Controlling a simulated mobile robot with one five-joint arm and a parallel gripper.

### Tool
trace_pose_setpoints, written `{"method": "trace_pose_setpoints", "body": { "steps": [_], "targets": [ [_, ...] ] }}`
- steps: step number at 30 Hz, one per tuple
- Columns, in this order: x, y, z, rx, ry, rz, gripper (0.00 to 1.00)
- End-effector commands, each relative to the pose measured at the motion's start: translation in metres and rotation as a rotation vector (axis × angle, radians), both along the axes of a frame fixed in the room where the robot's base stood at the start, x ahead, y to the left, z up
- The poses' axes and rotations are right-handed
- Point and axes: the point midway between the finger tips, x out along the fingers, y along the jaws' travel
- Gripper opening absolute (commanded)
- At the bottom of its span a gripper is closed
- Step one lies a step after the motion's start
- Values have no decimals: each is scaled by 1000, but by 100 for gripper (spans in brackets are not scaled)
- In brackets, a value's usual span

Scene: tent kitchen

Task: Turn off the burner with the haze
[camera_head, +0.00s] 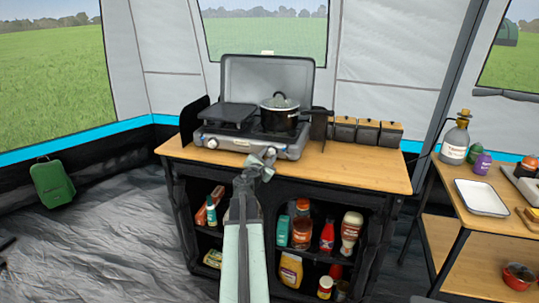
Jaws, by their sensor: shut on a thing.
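The two-burner camp stove (244,144) stands on the wooden counter with its grey lid raised. A black lidded pot (280,113) sits on the right burner. A dark flat plate (227,115) covers the left burner. The left knob (211,142) shows on the front panel. My gripper (264,158) is at the right part of the front panel, below the pot. It is shut on the right burner knob, which it mostly hides. The knob's angle cannot be made out. I cannot clearly see haze over either burner.
Several dark canisters with wooden lids (368,132) stand right of the stove. Bottles and jars fill the shelves below the counter (345,170). A side table with a white tray (482,198) stands at the right. Grey floor (110,235) is open at the left.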

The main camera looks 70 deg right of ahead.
Motion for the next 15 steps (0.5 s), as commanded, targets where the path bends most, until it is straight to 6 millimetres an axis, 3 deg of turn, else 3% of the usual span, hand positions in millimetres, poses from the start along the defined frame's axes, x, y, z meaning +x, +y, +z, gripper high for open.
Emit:
{"method": "trace_pose_setpoints", "body": {
  "steps": [15],
  "targets": [
    [-2,1,0,27,-485,-3,0]
  ]
}}
